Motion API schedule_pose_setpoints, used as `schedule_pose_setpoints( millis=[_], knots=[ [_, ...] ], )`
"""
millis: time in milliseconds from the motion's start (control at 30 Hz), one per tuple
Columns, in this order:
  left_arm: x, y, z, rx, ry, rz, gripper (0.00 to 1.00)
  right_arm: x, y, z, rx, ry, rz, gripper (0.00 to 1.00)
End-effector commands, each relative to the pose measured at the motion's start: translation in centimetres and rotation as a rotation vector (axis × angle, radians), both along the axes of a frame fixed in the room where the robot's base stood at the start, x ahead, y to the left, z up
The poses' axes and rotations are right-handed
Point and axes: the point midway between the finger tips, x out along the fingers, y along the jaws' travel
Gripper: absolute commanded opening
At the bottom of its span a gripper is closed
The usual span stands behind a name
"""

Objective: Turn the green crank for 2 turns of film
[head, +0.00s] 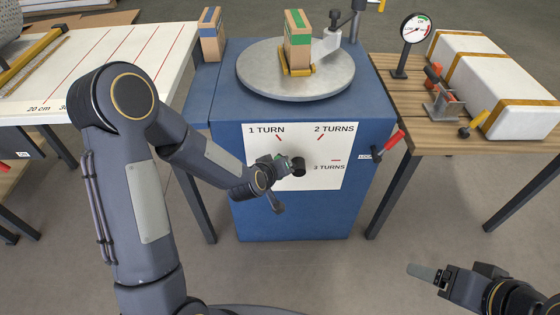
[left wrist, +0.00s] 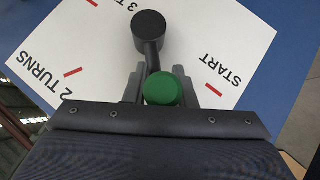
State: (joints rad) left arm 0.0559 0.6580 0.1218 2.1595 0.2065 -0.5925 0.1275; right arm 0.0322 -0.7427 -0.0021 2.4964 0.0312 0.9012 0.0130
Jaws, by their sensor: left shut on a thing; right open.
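The green crank knob (left wrist: 161,90) sits between the fingers of my left gripper (left wrist: 160,86), which is shut on it. The knob joins a black hub (left wrist: 150,32) by a short dark arm. In the head view the hub (head: 298,167) stands on a white dial panel (head: 320,182) on the blue cabinet. My left gripper (head: 281,164) reaches it from the left and hides most of the knob. The knob lies left of the hub there. The panel reads 1 TURN, 2 TURNS and 3 TURNS; START shows in the wrist view. My right gripper (head: 424,272) is open and empty at lower right.
A round grey turntable (head: 330,82) on the blue cabinet (head: 290,220) carries a box with a green band (head: 297,42). A red-handled lever (head: 393,141) sticks out at the cabinet's right. A wooden table (head: 410,105) with a gauge (head: 415,30) and wrapped package (head: 490,75) stands right.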

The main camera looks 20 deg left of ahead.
Motion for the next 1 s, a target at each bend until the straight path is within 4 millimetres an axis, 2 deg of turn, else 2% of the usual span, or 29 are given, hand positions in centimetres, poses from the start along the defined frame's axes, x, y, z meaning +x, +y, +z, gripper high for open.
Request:
schedule_pose_setpoints(
  millis=[33, 100, 400, 700, 1000],
  knots=[
    [0.0, -0.6, 1.2, 0.043, 0.016, -0.007, 0.00, 0.0, 0.0, 2.0, 0.000, 0.000, 0.000, 0.76],
    [0.0, -0.8, 1.6, 0.106, 0.034, -0.008, 0.00, 0.0, 0.0, 3.4, 0.000, 0.000, 0.000, 0.76],
    [0.5, -2.1, 2.1, 0.332, 0.095, -0.006, 0.00, 0.0, 0.0, 7.6, 0.000, 0.000, 0.000, 0.76],
    [0.8, -2.7, 2.0, 0.369, 0.108, 0.002, 0.00, 0.0, 0.0, 9.1, 0.000, 0.000, 0.000, 0.76],
    [0.9, -3.2, 2.0, 0.363, 0.105, 0.001, 0.00, 0.0, 0.0, 9.4, 0.000, 0.000, 0.000, 0.76]
  ],
)
